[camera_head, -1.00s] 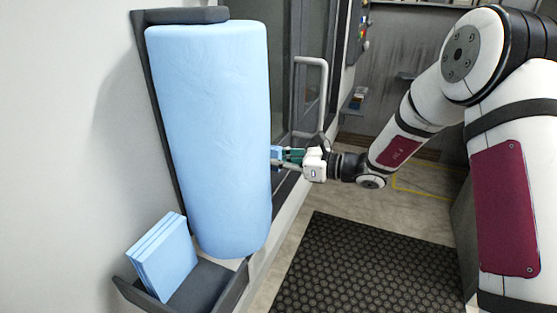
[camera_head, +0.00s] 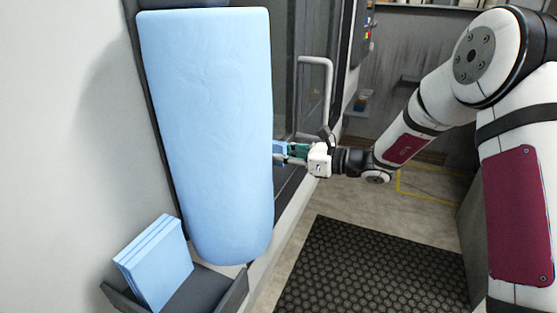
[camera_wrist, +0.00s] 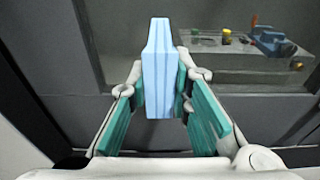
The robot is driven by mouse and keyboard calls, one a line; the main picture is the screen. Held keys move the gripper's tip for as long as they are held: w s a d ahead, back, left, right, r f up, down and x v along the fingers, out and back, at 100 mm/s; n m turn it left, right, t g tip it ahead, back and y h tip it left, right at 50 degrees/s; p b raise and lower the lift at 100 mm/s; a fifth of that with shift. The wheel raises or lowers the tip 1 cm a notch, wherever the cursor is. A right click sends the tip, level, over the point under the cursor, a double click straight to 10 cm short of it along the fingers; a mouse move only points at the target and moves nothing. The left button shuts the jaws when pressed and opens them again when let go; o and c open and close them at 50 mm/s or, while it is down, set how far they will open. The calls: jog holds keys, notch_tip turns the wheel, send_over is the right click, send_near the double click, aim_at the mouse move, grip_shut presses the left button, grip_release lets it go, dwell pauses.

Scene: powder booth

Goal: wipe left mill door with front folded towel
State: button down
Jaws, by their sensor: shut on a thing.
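My gripper (camera_head: 292,151) is shut on a light blue folded towel, which shows upright between the green finger pads in the wrist view (camera_wrist: 158,75). In the head view only a small blue edge of the towel (camera_head: 278,149) shows beside the big blue roll. The mill door (camera_head: 296,65) is a dark framed panel with a window and a pale bar handle (camera_head: 326,85). My gripper is near its lower part. In the wrist view the window (camera_wrist: 225,60) lies beyond the towel. I cannot tell whether the towel touches the door.
A large blue roll (camera_head: 207,130) hangs on the left wall, close to my gripper. Below it, several folded blue towels (camera_head: 155,262) stand in a dark tray (camera_head: 222,290). A black mat (camera_head: 375,270) lies on the floor. Small items show behind the window in the wrist view.

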jog(key=shift+w+d+b, duration=0.75)
jog(key=shift+w+b, duration=0.55)
jog(key=shift+w, duration=0.95)
jog(key=s+a+p, duration=0.2)
jog(key=s+p, duration=0.3)
jog(key=s, duration=0.2)
jog(key=shift+s+a, duration=0.15)
jog(key=shift+a, duration=0.25)
jog(key=shift+d, duration=0.1)
jog(key=shift+f+p+v, duration=0.2)
jog(key=shift+p+v, duration=0.2)
jog(key=shift+v, duration=1.05)
jog(key=shift+f+p+v, duration=0.15)
jog(key=shift+p+v, duration=0.25)
jog(key=shift+v, duration=1.1)
jog(key=shift+d, duration=0.1)
jog(key=v, duration=0.3)
jog(key=shift+f+p, duration=0.2)
jog(key=shift+p, duration=0.1)
